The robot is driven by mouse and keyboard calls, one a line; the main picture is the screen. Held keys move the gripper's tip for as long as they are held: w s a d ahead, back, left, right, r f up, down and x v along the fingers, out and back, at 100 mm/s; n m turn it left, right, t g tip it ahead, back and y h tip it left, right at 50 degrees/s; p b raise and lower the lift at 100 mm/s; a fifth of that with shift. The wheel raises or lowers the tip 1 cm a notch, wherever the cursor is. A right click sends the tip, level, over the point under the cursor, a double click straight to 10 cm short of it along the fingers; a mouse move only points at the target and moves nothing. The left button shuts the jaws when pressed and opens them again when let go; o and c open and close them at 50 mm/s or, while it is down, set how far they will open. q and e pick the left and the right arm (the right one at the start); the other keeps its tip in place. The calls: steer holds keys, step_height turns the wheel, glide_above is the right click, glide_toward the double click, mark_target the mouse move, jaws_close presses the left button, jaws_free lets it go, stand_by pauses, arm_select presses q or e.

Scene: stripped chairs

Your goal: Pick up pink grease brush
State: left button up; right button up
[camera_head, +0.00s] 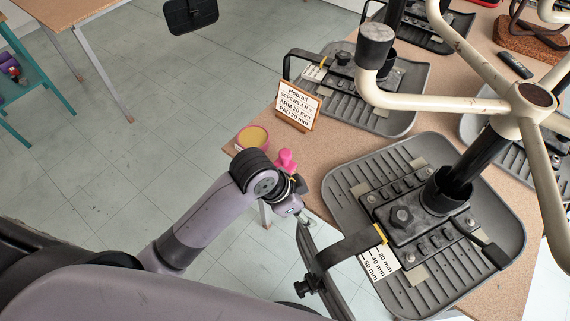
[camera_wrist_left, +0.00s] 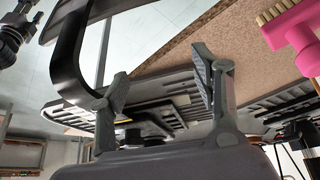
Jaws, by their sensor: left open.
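The pink grease brush (camera_head: 286,158) is at the table's near left edge in the head view, just beyond my left wrist, which hides part of it. In the left wrist view the brush (camera_wrist_left: 297,32) is at the upper right, with a pink handle and pale bristles, cut off by the frame edge. My left gripper (camera_wrist_left: 160,85) is open, with nothing between its fingers. The brush is to the right of the fingers there and apart from them. In the head view my left arm's end (camera_head: 292,204) is at the table edge. My right gripper does not show.
A yellow-filled pink tin (camera_head: 252,138) and a sign (camera_head: 298,107) stand near the brush. A stripped chair base (camera_head: 425,220) with a black lever lies close to the right of my left gripper. More chair parts crowd the table (camera_head: 490,290). Open floor (camera_head: 150,110) is left.

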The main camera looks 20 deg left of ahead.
arm_select(q)
steer(key=w+d+r+m+g+y, duration=0.1)
steer(key=w+r+m+g, duration=0.1)
steer(key=w+r+m, duration=0.45)
steer(key=w+a+r+m+g+y, duration=0.1)
steer(key=w+a+r+m+y, duration=0.3)
steer(key=a+r, duration=0.4)
steer(key=p, duration=0.1)
glide_above(285, 164)
steer(key=shift+h, duration=0.4)
steer(key=f, duration=1.2)
steer(key=shift+d, duration=0.25)
steer(key=f, duration=0.1)
steer(key=f+p, duration=0.1)
steer(key=f, duration=0.1)
steer(key=w+f, duration=0.1)
steer(key=shift+a+f, duration=0.35)
steer(key=shift+a, duration=0.05)
steer(key=shift+f, duration=0.2)
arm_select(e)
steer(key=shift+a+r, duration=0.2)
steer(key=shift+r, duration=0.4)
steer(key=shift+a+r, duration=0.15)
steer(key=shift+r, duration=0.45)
arm_select(q)
steer(key=shift+c, duration=0.4)
steer(key=c, duration=1.2)
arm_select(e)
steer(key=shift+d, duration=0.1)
